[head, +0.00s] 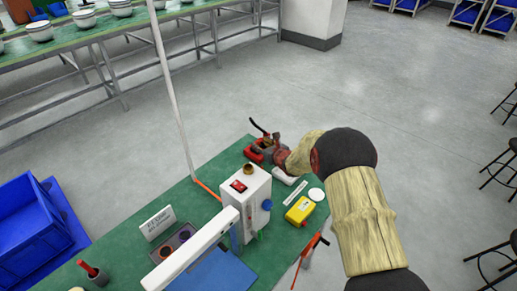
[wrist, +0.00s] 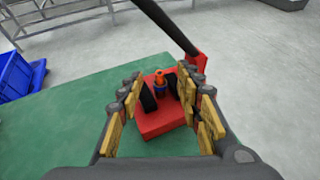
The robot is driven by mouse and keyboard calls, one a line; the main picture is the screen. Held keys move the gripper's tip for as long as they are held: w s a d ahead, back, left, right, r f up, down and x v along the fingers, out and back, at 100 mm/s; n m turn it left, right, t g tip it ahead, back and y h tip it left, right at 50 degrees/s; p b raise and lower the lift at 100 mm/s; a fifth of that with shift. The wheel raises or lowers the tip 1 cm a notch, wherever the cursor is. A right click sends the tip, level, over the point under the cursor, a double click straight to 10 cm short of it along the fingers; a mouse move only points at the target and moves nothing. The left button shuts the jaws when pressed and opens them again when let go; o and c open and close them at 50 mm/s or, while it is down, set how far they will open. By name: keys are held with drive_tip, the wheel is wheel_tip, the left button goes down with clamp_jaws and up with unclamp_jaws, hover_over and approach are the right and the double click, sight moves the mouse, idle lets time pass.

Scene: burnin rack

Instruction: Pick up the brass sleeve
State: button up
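A small brass-coloured round piece (head: 248,169) sits on top of the white machine in the head view; it looks like the brass sleeve, but it is too small to be sure. It does not show in the wrist view. My gripper (head: 268,146) is beyond and to the right of it, over a red fixture (head: 254,155). In the wrist view my gripper (wrist: 163,88) is open, its yellow-padded fingers on both sides of the red fixture (wrist: 160,123). A small orange and blue piece (wrist: 160,80) stands between the fixture's black jaws, with nothing gripped.
The white machine (head: 243,196) stands mid-bench. A yellow box (head: 300,210), a white disc (head: 316,194), a sign (head: 158,222) and a grey tray (head: 160,254) are around it. A black lever (wrist: 170,25) rises by the fixture. A blue crate (head: 30,225) is left of the bench.

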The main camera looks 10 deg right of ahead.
drive_tip(key=shift+w, duration=0.2)
drive_tip(key=shift+c, duration=1)
clamp_jaws()
